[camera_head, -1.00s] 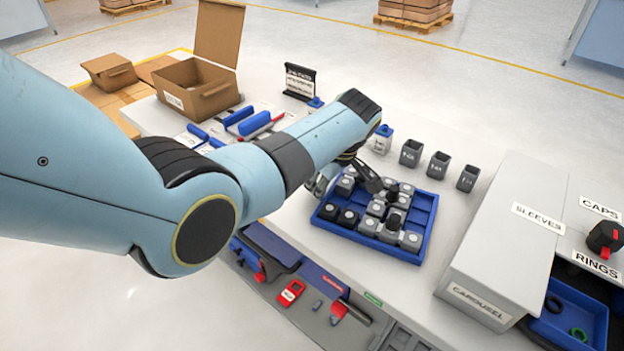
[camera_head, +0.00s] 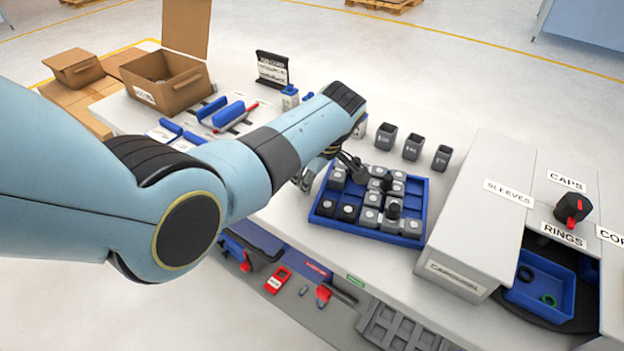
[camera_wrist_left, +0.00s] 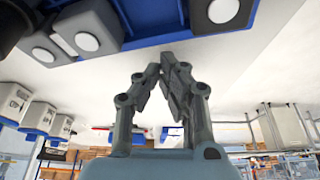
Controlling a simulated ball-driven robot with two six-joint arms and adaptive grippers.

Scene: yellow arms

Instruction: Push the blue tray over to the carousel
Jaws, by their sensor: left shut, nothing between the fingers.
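The blue tray (camera_head: 365,231) lies on the white bench and holds several grey and black blocks with pale round tops. The grey carousel housing (camera_head: 460,240), labelled CAROUSEL and SLEEVES, stands to the tray's right across a narrow strip of bench. My left gripper (camera_head: 347,160) is at the tray's left back side, partly hidden by my wrist. In the left wrist view its closed fingers (camera_wrist_left: 168,75) hold nothing and point at the tray's blue wall (camera_wrist_left: 200,38). I cannot tell whether they touch it. My right gripper is not in view.
Several grey cups (camera_head: 412,147) stand behind the tray. An open cardboard box (camera_head: 167,85) and blue-handled tools (camera_head: 228,113) lie at the left. A blue bin with rings (camera_head: 540,285) sits in the carousel opening. The bench's front edge is close to the tray.

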